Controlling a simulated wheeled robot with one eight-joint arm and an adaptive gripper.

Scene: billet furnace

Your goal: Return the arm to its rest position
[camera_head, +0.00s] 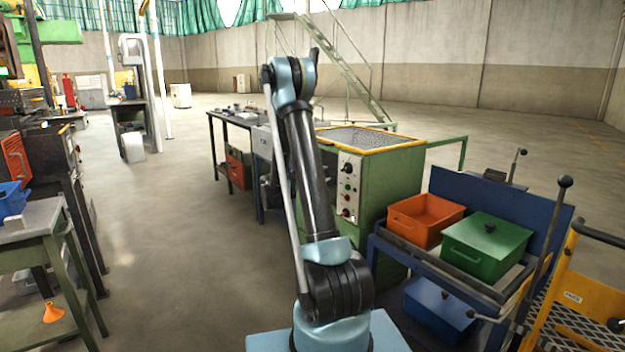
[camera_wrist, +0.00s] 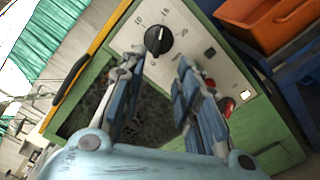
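My arm (camera_head: 310,170) stands raised in the head view, with its lower link leaning up to a bent joint at the top. My gripper (camera_wrist: 160,62) shows in the wrist view with its two blue-padded fingers spread apart and nothing between them. Beyond the fingertips is the control panel of the green furnace (camera_head: 380,150), with a black knob (camera_wrist: 158,41) seen just past the gap. The gap between the fingers and the panel cannot be judged. In the head view the gripper is mostly hidden behind my arm.
A blue rack (camera_head: 505,200) at right carries an orange bin (camera_head: 425,208) and a green lidded box (camera_head: 487,250). A yellow cart (camera_head: 580,290) stands at lower right. A dark workbench (camera_head: 235,118) stands behind my arm. The floor at left centre is clear.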

